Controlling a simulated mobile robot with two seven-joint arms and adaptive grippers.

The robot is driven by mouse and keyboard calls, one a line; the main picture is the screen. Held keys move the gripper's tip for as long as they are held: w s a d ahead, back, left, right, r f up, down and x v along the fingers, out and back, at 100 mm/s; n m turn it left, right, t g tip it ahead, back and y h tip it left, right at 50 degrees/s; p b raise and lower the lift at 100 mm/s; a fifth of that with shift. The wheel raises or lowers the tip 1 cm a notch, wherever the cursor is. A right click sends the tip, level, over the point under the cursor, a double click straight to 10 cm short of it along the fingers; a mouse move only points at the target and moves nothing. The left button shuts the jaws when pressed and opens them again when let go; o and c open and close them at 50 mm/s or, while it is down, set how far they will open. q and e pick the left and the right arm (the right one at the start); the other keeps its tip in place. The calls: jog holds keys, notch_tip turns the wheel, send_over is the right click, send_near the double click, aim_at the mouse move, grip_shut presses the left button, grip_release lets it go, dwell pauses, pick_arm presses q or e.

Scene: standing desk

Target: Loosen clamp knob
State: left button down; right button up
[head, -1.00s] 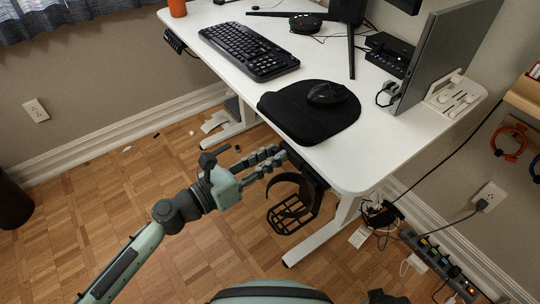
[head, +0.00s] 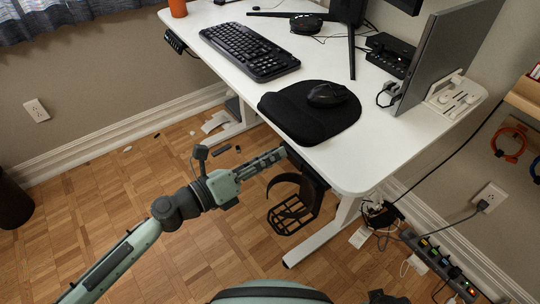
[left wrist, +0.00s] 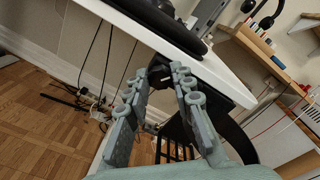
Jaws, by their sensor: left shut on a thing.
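A black clamp-on holder (head: 300,190) with a ring and an open basket hangs under the near edge of the white desk (head: 375,158). My left gripper (head: 284,153) reaches in from the left, just under the desk edge, with its fingertips at the clamp. In the left wrist view its two fingers (left wrist: 160,74) close from both sides on the small dark clamp knob (left wrist: 159,76). The knob is mostly hidden by the fingertips, and in the head view I cannot make it out. My right gripper is not in view.
A black mouse pad (head: 310,112) with a mouse lies on the desk above the clamp, near a keyboard (head: 249,51). A desk leg (head: 325,240) stands right of the holder. A power strip (head: 440,262) and cables lie by the wall. The wooden floor at left is mostly clear.

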pick_arm(q)
jog(key=c, duration=1.3)
grip_release()
jog(key=v, duration=1.2)
jog(key=shift+a, duration=0.1)
